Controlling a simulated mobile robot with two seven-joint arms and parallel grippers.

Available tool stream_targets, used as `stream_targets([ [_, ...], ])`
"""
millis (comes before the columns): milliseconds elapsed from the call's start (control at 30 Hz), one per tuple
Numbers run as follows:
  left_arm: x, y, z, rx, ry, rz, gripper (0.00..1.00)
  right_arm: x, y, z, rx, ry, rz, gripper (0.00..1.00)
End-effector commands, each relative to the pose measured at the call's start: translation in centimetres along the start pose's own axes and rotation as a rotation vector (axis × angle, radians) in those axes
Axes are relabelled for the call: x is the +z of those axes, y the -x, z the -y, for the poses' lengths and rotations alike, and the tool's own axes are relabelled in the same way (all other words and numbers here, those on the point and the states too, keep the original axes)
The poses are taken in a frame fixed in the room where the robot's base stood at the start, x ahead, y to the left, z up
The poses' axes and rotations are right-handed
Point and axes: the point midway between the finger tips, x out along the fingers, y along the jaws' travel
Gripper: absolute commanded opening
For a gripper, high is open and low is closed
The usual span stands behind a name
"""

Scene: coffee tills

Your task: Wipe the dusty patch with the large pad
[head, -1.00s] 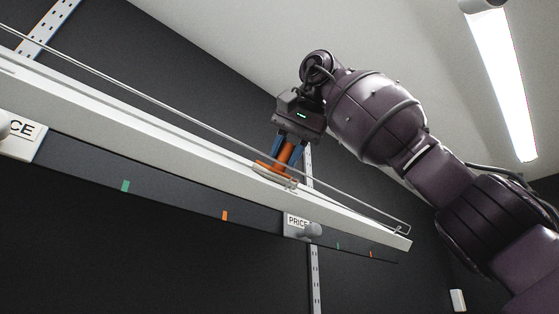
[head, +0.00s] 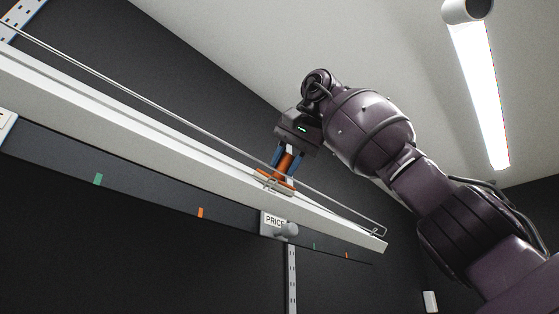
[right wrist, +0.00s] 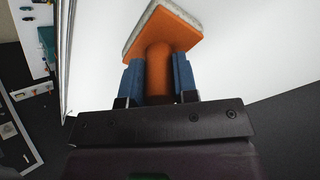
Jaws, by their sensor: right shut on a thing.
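The large pad (right wrist: 168,28) has an orange plate and handle with a pale grey edge layer. My right gripper (right wrist: 158,78) has its blue fingers shut on the orange handle. In the head view, my right gripper (head: 284,164) reaches over the front of a white shelf (head: 130,122), with the pad (head: 277,184) low at the shelf's top, near its right part. I cannot tell whether the pad touches the surface. The dusty patch cannot be made out in either view. My left gripper is not in view.
A thin wire rail (head: 150,98) runs along the shelf front, close to the pad. A PRICE tag with a grey knob (head: 288,229) sticks out below. The dark wall panel (head: 140,250) carries slotted uprights. A lit tube lamp (head: 480,95) hangs from the ceiling.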

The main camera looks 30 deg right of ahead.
Motion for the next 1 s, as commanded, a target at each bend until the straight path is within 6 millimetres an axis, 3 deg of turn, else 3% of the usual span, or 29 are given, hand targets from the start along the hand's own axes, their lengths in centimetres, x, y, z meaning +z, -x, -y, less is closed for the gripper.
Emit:
stream_targets([
  [1000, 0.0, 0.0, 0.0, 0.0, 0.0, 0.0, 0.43, 3.4, 0.5, 3.4, 0.0, 0.003, 0.0, 0.09],
])
